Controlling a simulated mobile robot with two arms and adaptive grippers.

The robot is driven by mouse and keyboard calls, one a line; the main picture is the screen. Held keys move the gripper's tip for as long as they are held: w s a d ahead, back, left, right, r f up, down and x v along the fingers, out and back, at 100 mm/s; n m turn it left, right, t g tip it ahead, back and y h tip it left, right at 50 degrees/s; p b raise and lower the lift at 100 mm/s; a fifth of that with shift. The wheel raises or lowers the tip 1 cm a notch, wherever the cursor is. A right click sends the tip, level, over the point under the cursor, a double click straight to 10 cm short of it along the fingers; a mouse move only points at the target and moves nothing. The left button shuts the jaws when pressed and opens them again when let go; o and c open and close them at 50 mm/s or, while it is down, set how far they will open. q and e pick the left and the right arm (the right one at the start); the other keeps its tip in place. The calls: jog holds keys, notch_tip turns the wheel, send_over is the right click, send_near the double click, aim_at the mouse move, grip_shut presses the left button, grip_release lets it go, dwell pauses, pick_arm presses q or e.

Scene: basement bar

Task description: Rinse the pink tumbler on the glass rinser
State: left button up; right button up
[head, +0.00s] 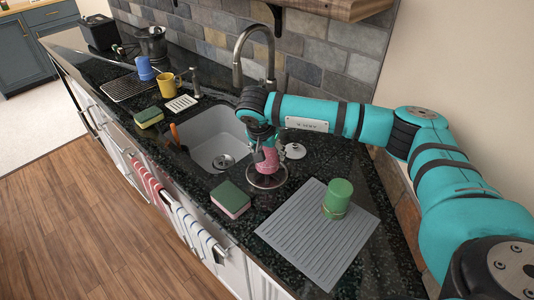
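The pink tumbler (270,160) is over the round metal glass rinser (267,180) on the counter, right of the sink. My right gripper (260,154) comes down from above with its fingers at the tumbler and looks shut on it. The fingers and wrist hide part of the tumbler. I cannot tell whether its rim touches the rinser or hangs just above. My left gripper is not in view.
A green tumbler (337,197) stands on a grey ribbed mat (301,236). A green-and-pink sponge (230,199) lies left of the rinser. The sink (210,137) and tall tap (238,62) are behind left. A yellow mug (168,84) and blue cup (145,69) stand farther off.

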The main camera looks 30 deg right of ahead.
jog(key=shift+r+p, duration=1.1)
jog(key=shift+r, duration=1.3)
